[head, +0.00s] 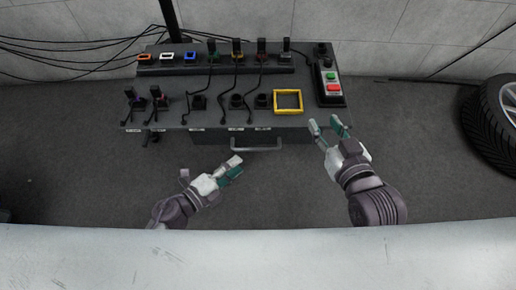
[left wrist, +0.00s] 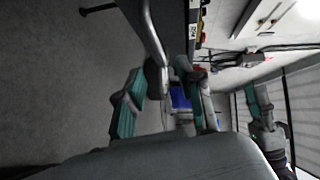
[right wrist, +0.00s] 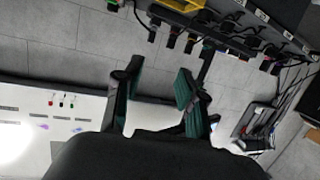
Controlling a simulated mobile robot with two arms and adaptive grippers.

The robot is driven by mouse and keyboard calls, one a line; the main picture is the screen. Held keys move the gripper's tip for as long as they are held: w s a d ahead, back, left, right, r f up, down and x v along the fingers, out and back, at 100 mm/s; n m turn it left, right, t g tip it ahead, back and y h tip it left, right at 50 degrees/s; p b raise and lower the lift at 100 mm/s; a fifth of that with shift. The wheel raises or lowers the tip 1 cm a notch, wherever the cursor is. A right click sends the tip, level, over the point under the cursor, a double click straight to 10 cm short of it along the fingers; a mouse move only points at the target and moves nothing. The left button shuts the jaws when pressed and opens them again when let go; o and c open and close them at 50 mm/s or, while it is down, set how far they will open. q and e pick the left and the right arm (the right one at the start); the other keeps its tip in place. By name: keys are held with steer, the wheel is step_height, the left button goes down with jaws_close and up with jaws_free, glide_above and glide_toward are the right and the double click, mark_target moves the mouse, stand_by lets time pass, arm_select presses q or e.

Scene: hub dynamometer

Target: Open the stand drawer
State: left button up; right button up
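The stand (head: 165,117) is a dark grey bench, and its drawer front (head: 290,136) lies under the top's front edge, mostly hidden from above. The drawer's grey bar handle (head: 256,148) sticks out in front. No opened drawer interior shows. My left gripper (head: 233,166) is open and empty, just below and left of the handle in the head view, apart from it. In the left wrist view a grey bar (left wrist: 153,32), likely the handle, lies ahead of the spread fingers. My right gripper (head: 328,125) is open and empty, right of the handle near the stand's front right corner.
The stand carries several plugs and sockets with black cables, a yellow frame (head: 288,92) and a control box (head: 329,84) with green and red buttons. A tyre (head: 493,115) stands at the right. A pale surface (head: 250,258) crosses the bottom. Floor before the stand is clear.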

mark_target(258, 149)
arm_select(q)
steer(key=b+x, duration=0.1)
steer(key=x, duration=0.8)
steer(key=shift+w+f, duration=0.1)
steer(key=shift+f, duration=0.05)
steer(key=shift+w+d, duration=0.2)
steer(key=shift+d, duration=0.1)
arm_select(e)
step_height(258, 149, up, 6)
steer(key=w+a+t+y, duration=0.1)
steer(key=t, duration=0.3)
steer(key=shift+r, duration=0.15)
steer(key=shift+a, duration=0.1)
arm_select(q)
jaws_close()
